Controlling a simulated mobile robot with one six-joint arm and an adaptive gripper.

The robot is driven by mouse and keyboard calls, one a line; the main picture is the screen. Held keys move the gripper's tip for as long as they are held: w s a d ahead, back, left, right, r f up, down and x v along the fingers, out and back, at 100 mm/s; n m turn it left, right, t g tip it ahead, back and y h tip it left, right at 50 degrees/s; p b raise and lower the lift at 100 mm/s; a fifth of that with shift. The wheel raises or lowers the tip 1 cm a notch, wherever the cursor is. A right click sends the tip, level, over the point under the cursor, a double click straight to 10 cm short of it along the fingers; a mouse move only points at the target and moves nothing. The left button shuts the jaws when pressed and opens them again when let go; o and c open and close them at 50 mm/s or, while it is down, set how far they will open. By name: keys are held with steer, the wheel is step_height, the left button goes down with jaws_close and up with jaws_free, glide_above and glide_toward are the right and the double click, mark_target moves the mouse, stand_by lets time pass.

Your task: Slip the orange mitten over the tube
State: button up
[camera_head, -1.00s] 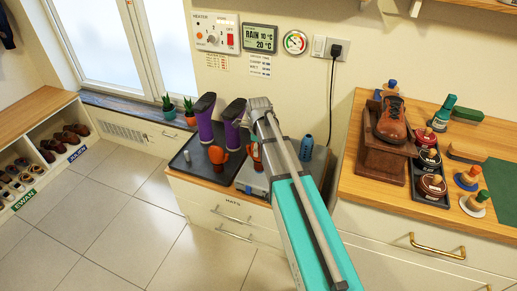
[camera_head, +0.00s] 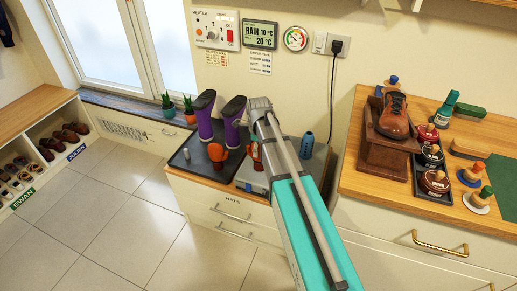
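An orange mitten (camera_head: 217,154) stands upright on the dark mat at the left of the low cabinet. A second orange piece with a pale patch (camera_head: 255,153) shows just left of my arm, above a grey box (camera_head: 252,178). My arm partly covers it, and I cannot tell whether it is a mitten. My gripper is hidden behind the grey end of my arm, so its fingers and anything in them do not show. I cannot make out a bare tube; one may be behind my arm or under the orange pieces.
Two purple boots (camera_head: 205,117) stand behind the mitten. A blue bottle-like object (camera_head: 307,144) stands right of my arm. The wooden counter (camera_head: 365,185) at the right holds a brown shoe (camera_head: 395,117) on a stand and several polish tins. The floor (camera_head: 120,225) at the left is clear.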

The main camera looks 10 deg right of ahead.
steer(key=shift+o, duration=0.8)
steer(key=shift+r, duration=0.15)
step_height(320, 180, up, 14)
steer(key=p, duration=1.5)
steer(key=shift+r, duration=0.25)
stand_by(0.5)
steer(key=s+r+n+p, duration=0.4)
steer(key=s+n, duration=0.5)
steer(key=n, duration=0.3)
steer(key=s+r+n+p, duration=0.3)
steer(key=s+n, duration=0.6)
steer(key=n, duration=0.3)
steer(key=shift+s+a+r+n+p, duration=0.2)
steer(key=shift+r+n+p, duration=0.15)
steer(key=shift+r+n, duration=0.1)
